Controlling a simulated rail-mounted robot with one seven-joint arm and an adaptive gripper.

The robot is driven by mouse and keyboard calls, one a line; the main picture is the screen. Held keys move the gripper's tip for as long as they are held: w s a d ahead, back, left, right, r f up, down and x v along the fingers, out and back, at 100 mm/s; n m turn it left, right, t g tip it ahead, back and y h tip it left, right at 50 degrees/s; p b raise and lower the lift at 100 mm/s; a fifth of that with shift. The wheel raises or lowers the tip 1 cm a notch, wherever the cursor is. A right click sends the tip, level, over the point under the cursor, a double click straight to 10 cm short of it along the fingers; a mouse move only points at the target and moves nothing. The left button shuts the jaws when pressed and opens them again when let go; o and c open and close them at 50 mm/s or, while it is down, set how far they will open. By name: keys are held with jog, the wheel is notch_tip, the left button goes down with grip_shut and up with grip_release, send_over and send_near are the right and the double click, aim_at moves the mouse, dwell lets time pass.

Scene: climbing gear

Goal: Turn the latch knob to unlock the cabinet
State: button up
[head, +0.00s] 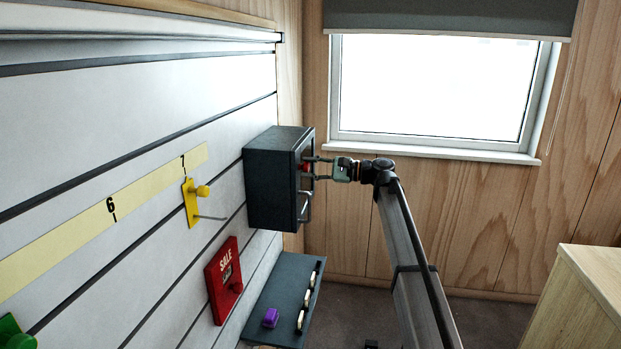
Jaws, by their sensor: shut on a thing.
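The cabinet (272,180) is a small dark box mounted on the white slatted wall, its door side facing right. A red latch knob (305,168) shows on the door. My gripper (317,169) reaches in from the right and its two fingertips are at the knob, one above and one below it. The fingers are shut on the knob. A metal handle (305,206) is on the door below the knob. The door looks shut. The fingers partly cover the knob, so its turn angle cannot be read.
A dark shelf (280,290) below the cabinet holds a purple item (270,318) and several small pieces along its edge. A red sale sign (224,281) and a yellow holder (192,202) hang left of it. A wooden cabinet (590,290) stands at right.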

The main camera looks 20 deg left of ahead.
jog(key=shift+f+n+b, duration=0.15)
jog(key=shift+n+b, duration=2.75)
jog(key=shift+n, duration=0.3)
jog(key=o, duration=1.1)
jog(key=d, duration=0.4)
jog(key=w+d, duration=0.1)
jog(key=d, duration=0.6)
jog(key=shift+w+d, duration=0.4)
